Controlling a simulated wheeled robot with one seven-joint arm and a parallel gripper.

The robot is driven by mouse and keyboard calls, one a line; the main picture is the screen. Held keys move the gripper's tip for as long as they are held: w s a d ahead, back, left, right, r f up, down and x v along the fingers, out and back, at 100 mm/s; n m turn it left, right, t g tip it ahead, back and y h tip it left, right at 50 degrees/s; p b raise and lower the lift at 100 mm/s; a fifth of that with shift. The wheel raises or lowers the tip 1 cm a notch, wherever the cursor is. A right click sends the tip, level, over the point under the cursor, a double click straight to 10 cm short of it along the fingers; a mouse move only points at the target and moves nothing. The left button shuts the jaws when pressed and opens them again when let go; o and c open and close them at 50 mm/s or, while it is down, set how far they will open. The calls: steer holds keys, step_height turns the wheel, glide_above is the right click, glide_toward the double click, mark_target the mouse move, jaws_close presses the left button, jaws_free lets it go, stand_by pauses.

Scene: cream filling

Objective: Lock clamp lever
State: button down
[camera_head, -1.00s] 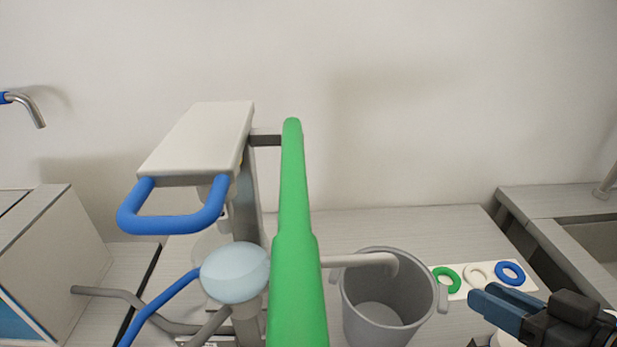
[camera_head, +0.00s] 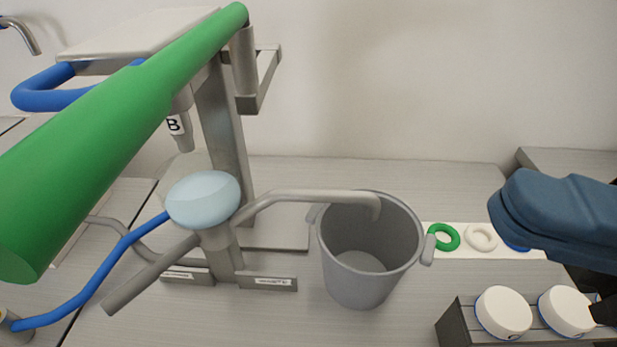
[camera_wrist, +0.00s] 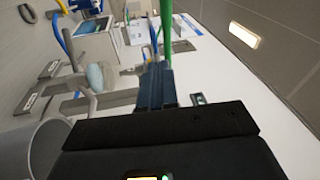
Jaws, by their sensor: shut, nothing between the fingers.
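A long green lever (camera_head: 120,125) crosses the left of the head view, from the near lower left to a grey pivot beside the machine's column (camera_head: 222,125). It looks like the clamp lever. My gripper (camera_head: 500,205) is at the right edge, its dark blue fingers pointing left, apart from the lever in this view. In the wrist view the fingers (camera_wrist: 157,68) are shut and empty. A green bar (camera_wrist: 167,25) shows beyond their tips there; I cannot tell if they touch it. The clamp's locking part is not clearly visible.
A pale blue dome (camera_head: 203,200) sits on the machine above a grey spout (camera_head: 300,198) reaching over a grey pot (camera_head: 360,290). Blue handles stand at left. Green and white rings (camera_head: 481,237) and white round-topped items (camera_head: 503,312) lie right. The back counter is mostly clear.

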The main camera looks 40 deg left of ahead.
mark_target(127, 151)
steer(key=shift+s+d+r+g+h, duration=0.25)
steer(key=shift+s+d+g, duration=0.15)
steer(key=shift+g, duration=0.2)
steer(key=shift+s+d+r+g+h, duration=0.25)
steer(key=shift+s+d+g, duration=0.15)
steer(key=shift+g, duration=0.2)
steer(key=p+x, duration=0.2)
steer(key=x, duration=1.2)
steer(key=shift+a, duration=0.1)
steer(key=shift+a, duration=0.2)
